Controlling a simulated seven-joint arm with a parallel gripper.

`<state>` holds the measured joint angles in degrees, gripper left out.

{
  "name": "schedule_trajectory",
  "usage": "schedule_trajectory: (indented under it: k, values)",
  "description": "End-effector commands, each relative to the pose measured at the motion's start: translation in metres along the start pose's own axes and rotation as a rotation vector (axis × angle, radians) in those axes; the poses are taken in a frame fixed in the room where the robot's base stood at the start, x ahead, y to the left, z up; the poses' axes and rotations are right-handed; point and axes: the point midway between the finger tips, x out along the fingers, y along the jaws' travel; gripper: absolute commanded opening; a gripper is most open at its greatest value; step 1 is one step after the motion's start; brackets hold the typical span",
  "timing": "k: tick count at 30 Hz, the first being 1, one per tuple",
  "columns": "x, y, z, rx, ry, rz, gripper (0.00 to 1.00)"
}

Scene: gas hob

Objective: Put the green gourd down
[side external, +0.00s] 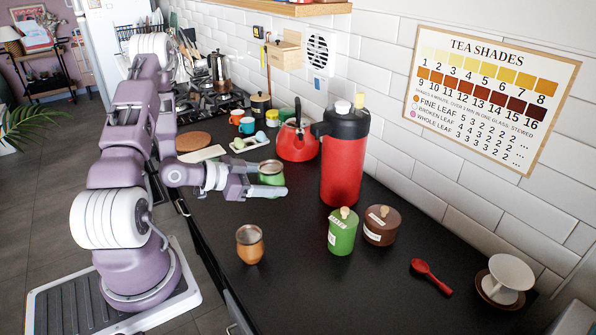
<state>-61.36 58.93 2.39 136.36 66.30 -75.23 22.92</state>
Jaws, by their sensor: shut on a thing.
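The green gourd (271,178) is a small rounded cup with a metal rim, upright in the middle of the side external view. My gripper (272,186) reaches in from the left and is shut on it. The near finger crosses the gourd's lower front, and the far finger is mostly hidden. I cannot tell whether the gourd's base touches the black counter (205,230) or is slightly above it.
An orange gourd (250,244) stands nearer the camera. A red kettle (297,142) is behind, and a tall red flask (344,165) is to the right. Green (342,232) and brown (381,226) canisters stand front right. Counter between the gourds is clear.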

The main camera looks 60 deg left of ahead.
Motion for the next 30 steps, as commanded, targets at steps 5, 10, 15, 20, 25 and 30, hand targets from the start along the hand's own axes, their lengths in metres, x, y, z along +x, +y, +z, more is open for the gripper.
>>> schedule_trajectory:
  k: [5,10,15,20,25,30]
  values:
    - [-0.043,0.009,0.017,-0.004,-0.002,-0.001,0.08]
    - [-0.055,0.016,0.020,0.020,0.008,0.036,0.08]
    - [-0.024,0.037,0.006,0.148,0.055,0.323,0.08]
    - [0.009,0.052,-0.002,0.254,0.094,0.596,0.08]
    - [0.028,0.058,0.001,0.292,0.108,0.714,0.08]
    - [0.044,0.064,0.036,0.292,0.110,0.723,0.08]
